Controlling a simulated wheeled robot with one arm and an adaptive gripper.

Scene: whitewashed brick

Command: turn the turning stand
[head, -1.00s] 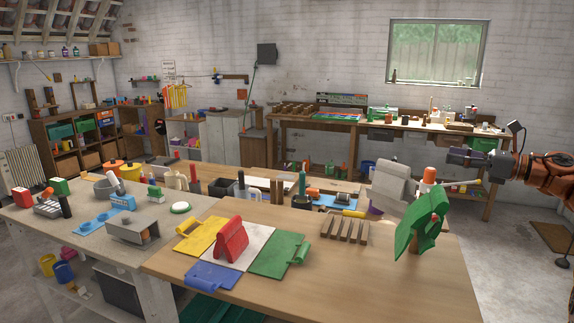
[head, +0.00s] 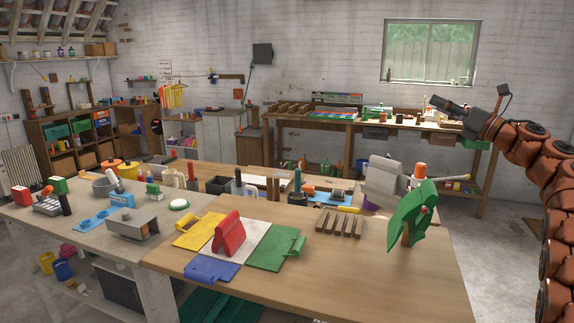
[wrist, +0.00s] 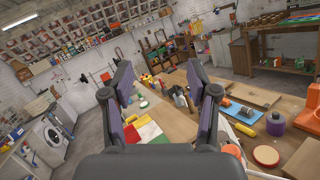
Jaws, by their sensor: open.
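I cannot tell for sure which piece is the turning stand. A grey tilted piece (head: 384,181) with purple at its foot stands near the table's right back edge, beside an orange-capped piece (head: 420,171). A green upright piece (head: 409,215) on a wooden post stands at the table's right. My gripper (head: 437,101) is raised above and behind these pieces, apart from them. In the wrist view my gripper (wrist: 161,84) is open, with nothing between its fingers. A purple round piece (wrist: 275,124) and an orange disc (wrist: 266,155) show at the right there.
Yellow, green and blue panels surround a white square with a red piece (head: 229,235) on the wooden table (head: 330,270). A slatted wooden rack (head: 340,223) lies near the middle. The grey table (head: 90,232) at left is crowded. The wooden table's front is clear.

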